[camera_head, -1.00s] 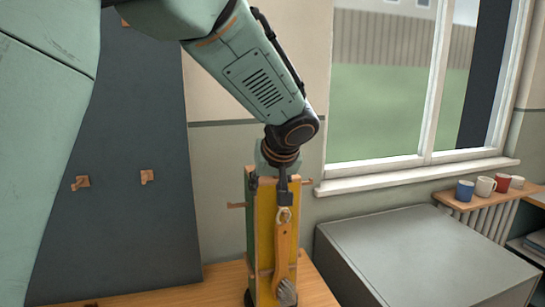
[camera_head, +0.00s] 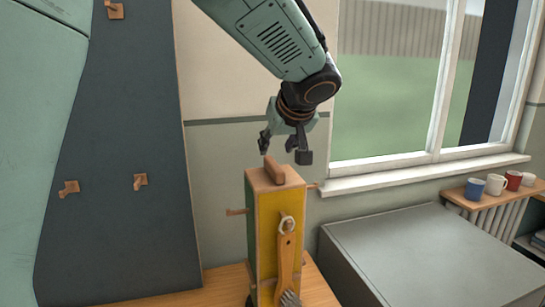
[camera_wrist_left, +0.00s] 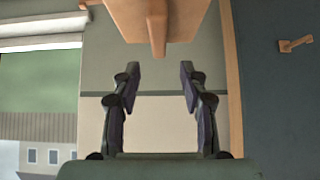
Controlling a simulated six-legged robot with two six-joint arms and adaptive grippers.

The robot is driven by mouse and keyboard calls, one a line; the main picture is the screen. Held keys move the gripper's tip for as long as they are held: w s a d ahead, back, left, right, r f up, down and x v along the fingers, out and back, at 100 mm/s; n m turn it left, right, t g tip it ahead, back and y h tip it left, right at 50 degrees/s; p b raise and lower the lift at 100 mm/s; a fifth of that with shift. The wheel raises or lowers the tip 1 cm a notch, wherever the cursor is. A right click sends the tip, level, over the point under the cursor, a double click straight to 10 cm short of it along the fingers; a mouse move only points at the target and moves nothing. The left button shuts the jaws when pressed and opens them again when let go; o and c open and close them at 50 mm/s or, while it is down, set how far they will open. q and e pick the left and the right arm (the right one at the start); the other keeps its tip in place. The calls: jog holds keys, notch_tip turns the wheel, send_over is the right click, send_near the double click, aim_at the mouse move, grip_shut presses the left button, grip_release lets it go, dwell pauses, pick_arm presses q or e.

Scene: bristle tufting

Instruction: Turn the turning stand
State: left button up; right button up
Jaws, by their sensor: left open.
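The turning stand (camera_head: 268,215) is a tall wooden block on the table, with a yellow face to the right and a green face to the left. A wooden grip bar (camera_head: 274,170) stands up from its top. A brush with a wooden handle (camera_head: 286,262) hangs by a loop from a peg on the yellow face. My left gripper (camera_head: 284,150) is open and empty, just above the grip bar and apart from it. In the left wrist view, the grip bar (camera_wrist_left: 157,28) lies beyond the open fingers (camera_wrist_left: 158,75). My right gripper is not in view.
The wooden table (camera_head: 200,292) carries the stand. A grey box-like surface (camera_head: 425,258) is close on the right. A dark board (camera_head: 120,210) with wooden pegs is at the left. Several mugs (camera_head: 496,185) stand on a shelf under the window.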

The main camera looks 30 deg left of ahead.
aim_at(271, 159)
pick_arm(q)
jog(key=x, duration=0.7)
jog(key=shift+w+a+p, duration=0.1)
jog(key=shift+a+p, duration=0.05)
jog(key=shift+p, duration=0.2)
jog(key=shift+w+a+f, duration=0.2)
jog(key=shift+w+f, duration=0.1)
jog(key=shift+f, duration=0.15)
jog(key=shift+w+a+f, duration=0.1)
jog(key=shift+a, duration=0.05)
jog(key=shift+c, duration=1.1)
jog(key=shift+d, duration=0.2)
jog(key=c, duration=0.4)
grip_shut()
